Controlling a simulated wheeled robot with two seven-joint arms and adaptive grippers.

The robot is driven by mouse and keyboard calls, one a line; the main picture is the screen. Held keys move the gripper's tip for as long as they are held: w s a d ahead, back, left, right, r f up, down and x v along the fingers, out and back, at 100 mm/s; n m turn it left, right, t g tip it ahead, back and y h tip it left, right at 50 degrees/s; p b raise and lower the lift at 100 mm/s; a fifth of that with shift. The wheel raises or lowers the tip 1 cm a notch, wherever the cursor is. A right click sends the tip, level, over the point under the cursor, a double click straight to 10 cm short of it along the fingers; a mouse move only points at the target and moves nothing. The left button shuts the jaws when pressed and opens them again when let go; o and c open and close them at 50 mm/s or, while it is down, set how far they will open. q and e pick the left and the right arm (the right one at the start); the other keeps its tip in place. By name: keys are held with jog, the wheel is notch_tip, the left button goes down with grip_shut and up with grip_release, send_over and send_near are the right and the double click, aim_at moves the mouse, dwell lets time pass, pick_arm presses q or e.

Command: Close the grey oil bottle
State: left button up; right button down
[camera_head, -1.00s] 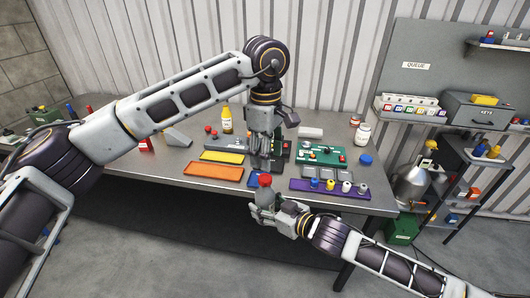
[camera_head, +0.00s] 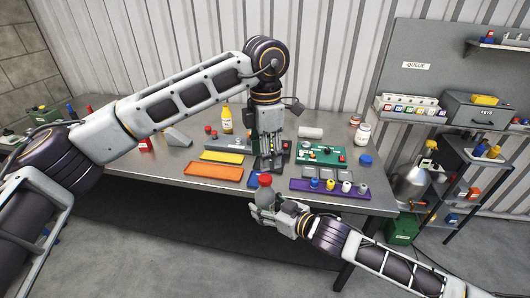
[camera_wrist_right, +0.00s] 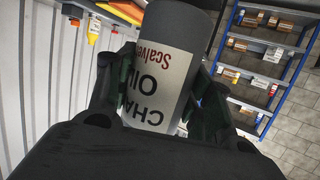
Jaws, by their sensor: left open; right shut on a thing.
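The grey oil bottle (camera_head: 266,197) is upright in front of the table's front edge, with a red cap (camera_head: 265,180) on its top. Whether the cap is fully tight cannot be told. My right gripper (camera_head: 279,208) is shut around the bottle's body. In the right wrist view the grey bottle (camera_wrist_right: 165,60) with its white label sits between the fingers, and its cap is out of view. My left gripper (camera_head: 269,168) is open, pointing down, just above and behind the red cap, apart from it as far as I can see.
On the table are an orange tray (camera_head: 213,173), a yellow tray (camera_head: 222,156), a purple rack (camera_head: 329,192) with several small caps, and a green board (camera_head: 321,154). A yellow bottle (camera_head: 227,121) stands behind. A shelf unit (camera_head: 470,175) stands at right.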

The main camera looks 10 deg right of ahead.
aim_at(265, 177)
pick_arm(q)
jog(key=n, duration=0.4)
jog(key=shift+n, duration=0.4)
jog(key=n, duration=0.5)
jog(key=shift+a+n, duration=0.1)
jog(key=shift+n, duration=0.2)
jog(key=n, duration=1)
jog(key=shift+f, duration=0.1)
jog(key=shift+f, duration=3.9)
